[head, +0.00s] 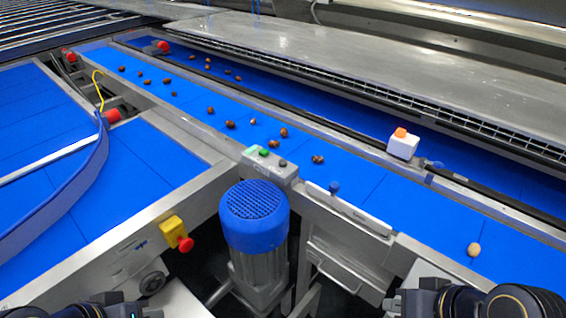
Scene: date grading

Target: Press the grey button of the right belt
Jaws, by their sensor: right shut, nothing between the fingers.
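The right belt (375,190) is a long blue belt with dates on it, running from the far left to the near right. A grey control box (268,170) sits on its near frame, behind the blue motor. On the box's top are a green button (264,153) and a small dark grey button (283,163). My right gripper (391,303) shows at the bottom edge, right of the motor, shut and empty, well apart from the box. My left gripper (150,312) is partly cut off at the bottom left; its fingers are unclear.
A motor with a blue cap (254,215) stands in front of the box. A red emergency button on a yellow housing (172,229) is on the left frame. A white box with an orange top (403,146) stands on the belt's far rail. Several brown dates lie on the belts.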

